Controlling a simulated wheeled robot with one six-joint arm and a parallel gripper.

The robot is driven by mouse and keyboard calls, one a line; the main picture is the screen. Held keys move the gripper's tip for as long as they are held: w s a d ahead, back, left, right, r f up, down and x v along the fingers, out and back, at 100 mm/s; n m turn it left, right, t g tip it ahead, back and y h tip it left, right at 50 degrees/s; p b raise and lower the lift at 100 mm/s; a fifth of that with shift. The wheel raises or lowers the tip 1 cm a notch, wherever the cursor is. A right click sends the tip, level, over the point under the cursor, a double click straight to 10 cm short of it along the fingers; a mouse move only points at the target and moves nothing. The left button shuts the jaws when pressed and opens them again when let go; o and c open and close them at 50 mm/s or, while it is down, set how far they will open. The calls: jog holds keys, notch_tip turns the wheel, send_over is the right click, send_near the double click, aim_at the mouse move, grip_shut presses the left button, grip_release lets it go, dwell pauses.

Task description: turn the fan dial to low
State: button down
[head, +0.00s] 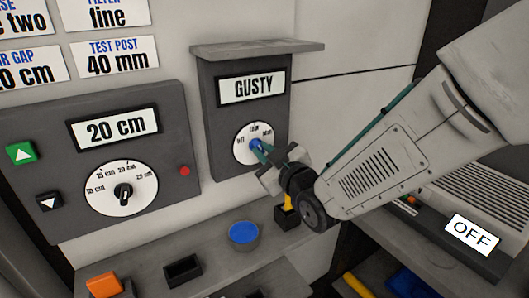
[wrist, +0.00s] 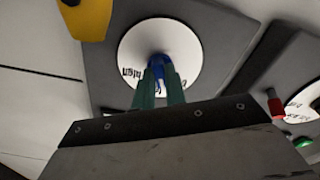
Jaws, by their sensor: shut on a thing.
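The fan dial (head: 257,145) is a small blue knob on a round white face (head: 248,155), on a grey box (head: 212,100) labelled "GUSTY" (head: 253,87). Printed words ring the face, too small to read surely. My gripper (head: 262,150) reaches in from the right, and its green fingers are closed on the blue knob. In the wrist view the knob (wrist: 159,62) sits between the two fingers (wrist: 160,85) in front of the white face (wrist: 190,50). The fingers and knob hide part of the face, so the pointer's setting cannot be told.
Left is a panel with a "20 cm" display (head: 116,128), a black knob (head: 123,194) and a red button (head: 185,171). Below, a shelf holds a blue round item (head: 243,233), a black tray (head: 183,270) and an orange block (head: 104,285). An "OFF" sign (head: 472,236) is lower right.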

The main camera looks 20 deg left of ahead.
jog(key=m, duration=0.5)
dwell(0.5)
jog(key=c, duration=1.4)
grip_release()
jog(key=shift+c, duration=0.2)
jog(key=shift+d, duration=0.1)
jog(key=v, duration=0.7)
jog(key=shift+s+d, duration=0.25)
jog(key=shift+d, duration=0.05)
